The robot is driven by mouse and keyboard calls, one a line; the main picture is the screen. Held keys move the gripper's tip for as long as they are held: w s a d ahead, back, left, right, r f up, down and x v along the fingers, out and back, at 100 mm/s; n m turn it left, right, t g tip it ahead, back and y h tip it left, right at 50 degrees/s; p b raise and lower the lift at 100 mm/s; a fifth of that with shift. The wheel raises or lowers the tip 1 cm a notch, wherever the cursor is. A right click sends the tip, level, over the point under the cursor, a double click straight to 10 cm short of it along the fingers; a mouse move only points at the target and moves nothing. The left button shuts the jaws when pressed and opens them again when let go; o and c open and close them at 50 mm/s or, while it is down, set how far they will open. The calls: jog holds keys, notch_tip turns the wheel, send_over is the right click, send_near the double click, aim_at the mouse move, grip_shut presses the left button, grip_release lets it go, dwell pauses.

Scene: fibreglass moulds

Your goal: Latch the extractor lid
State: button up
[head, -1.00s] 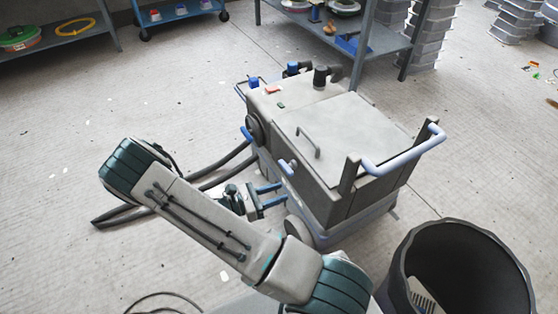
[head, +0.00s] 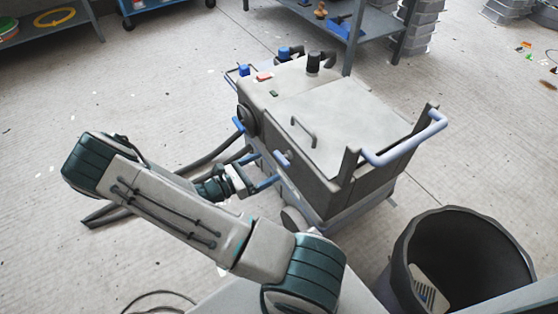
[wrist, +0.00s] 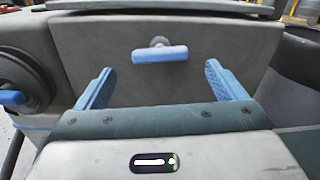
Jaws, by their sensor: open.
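The extractor (head: 330,170) is a grey wheeled box with a flat light-grey lid (head: 325,112) that lies closed on top, with a bar handle on it. On its near side wall is a latch with a blue bar handle (head: 283,158). In the wrist view the latch handle (wrist: 160,54) lies horizontal on a round grey pivot. My gripper (head: 266,170) is open and empty, just short of the side wall. In the wrist view its blue fingers (wrist: 160,84) stand to the left and right of the latch handle, slightly lower in the picture, and do not touch it.
A round dial with a blue handle (wrist: 12,97) is left of the latch. A black bin (head: 455,262) stands at the lower right. A dark hose (head: 190,168) lies on the floor at left. A blue-grey push bar (head: 410,145) rises at the extractor's right end.

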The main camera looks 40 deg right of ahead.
aim_at(279, 160)
jog(key=d, duration=0.2)
jog(key=d+b, duration=0.1)
jog(key=d, duration=0.4)
jog(key=shift+s+b, duration=0.25)
jog(key=shift+b, duration=0.1)
